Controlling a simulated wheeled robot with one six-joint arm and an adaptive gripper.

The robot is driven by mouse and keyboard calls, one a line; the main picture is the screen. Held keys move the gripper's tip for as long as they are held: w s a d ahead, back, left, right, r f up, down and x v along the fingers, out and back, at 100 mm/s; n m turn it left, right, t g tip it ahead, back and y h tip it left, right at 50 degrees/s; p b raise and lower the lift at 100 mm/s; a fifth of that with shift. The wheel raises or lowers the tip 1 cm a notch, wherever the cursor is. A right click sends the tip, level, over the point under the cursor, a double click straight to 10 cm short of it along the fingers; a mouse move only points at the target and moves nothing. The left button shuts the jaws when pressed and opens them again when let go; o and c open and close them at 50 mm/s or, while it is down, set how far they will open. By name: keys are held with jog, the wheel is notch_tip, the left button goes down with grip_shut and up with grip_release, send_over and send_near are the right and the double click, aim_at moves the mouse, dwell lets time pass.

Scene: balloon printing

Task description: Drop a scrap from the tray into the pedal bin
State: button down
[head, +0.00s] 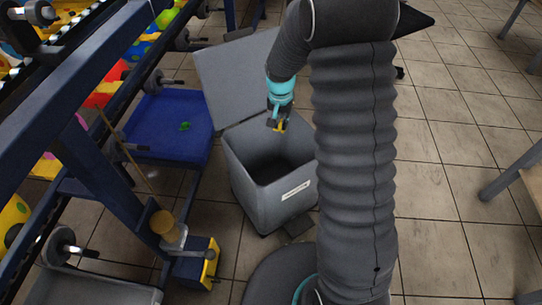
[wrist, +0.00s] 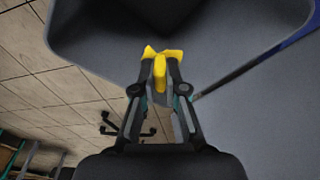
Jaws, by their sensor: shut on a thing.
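My gripper (head: 277,122) is above the opening of the grey pedal bin (head: 262,196), near its back side. It is shut on a small yellow scrap (head: 282,127). In the wrist view the yellow scrap (wrist: 160,70) sits between the fingertips of my gripper (wrist: 158,82), with the bin's grey interior (wrist: 215,45) beyond it. The bin's lid (head: 235,75) stands open, tilted back. The blue tray (head: 165,150) is left of the bin and holds a small green scrap (head: 185,126). The bin's floor is dark and hard to make out.
A dark blue machine frame (head: 90,150) with rollers and colourful balloon sheets runs along the left. A yellow block (head: 211,262) sits low near the bin's front left. A table leg (head: 508,172) stands at the right. Tiled floor (head: 455,140) is open right of my arm.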

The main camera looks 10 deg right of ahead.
jog(key=shift+f+b, duration=0.8)
jog(key=shift+f, duration=1.7)
jog(key=c, duration=1.2)
grip_release()
jog(key=shift+o, duration=0.2)
jog(key=r, duration=0.4)
jog(key=s+r, duration=0.1)
jog(key=r, duration=0.7)
jog(key=shift+s+a, duration=0.2)
jog(key=shift+a, duration=0.1)
